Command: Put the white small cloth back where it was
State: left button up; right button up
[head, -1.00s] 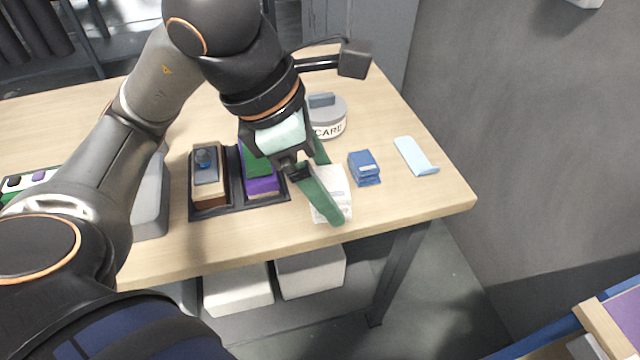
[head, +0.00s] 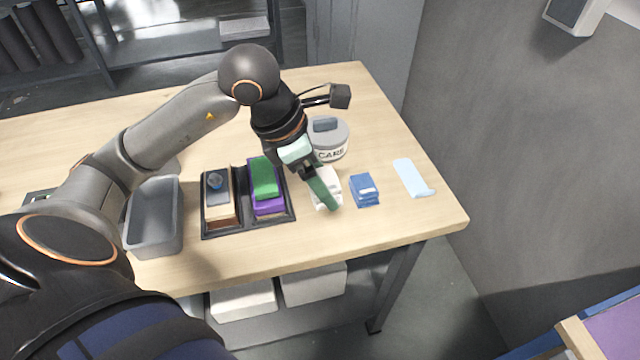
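The small white cloth (head: 333,181) lies folded on the table, right of the black tray and left of the folded blue cloth (head: 366,190). My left gripper (head: 328,198) reaches in from the left, with its green fingers pointing down over the white cloth and partly hiding it. Only one finger shows clearly, so I cannot tell whether it is open or shut on the cloth. My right gripper is not in view.
A black two-part tray (head: 238,230) holds stacked cloths, with green and purple on its right side. A grey bin (head: 155,240) stands left of it. A round CARE container (head: 330,150) is behind the white cloth. A pale blue cloth (head: 410,177) lies near the right edge.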

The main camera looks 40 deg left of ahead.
pick_arm(q)
jog(key=w+a+f, duration=0.1)
jog(key=w+f, duration=0.1)
jog(key=f, duration=0.1)
jog(key=w+a+f, duration=0.1)
jog(key=f, duration=0.1)
jog(key=shift+w+a+f, duration=0.15)
jog(key=shift+w+a, duration=0.15)
jog(key=shift+w+a+f, duration=0.1)
jog(key=shift+f, duration=0.85)
jog(key=shift+w+a+f, duration=0.1)
jog(key=shift+f, duration=0.8)
jog(key=shift+f+b, duration=0.2)
jog(key=shift+b, duration=0.1)
jog(key=o, duration=0.9)
jog(key=shift+r, duration=0.1)
jog(key=shift+r+p, duration=0.25)
jog(key=shift+p, duration=0.15)
jog(key=v, duration=1.1)
jog(key=shift+r, duration=0.35)
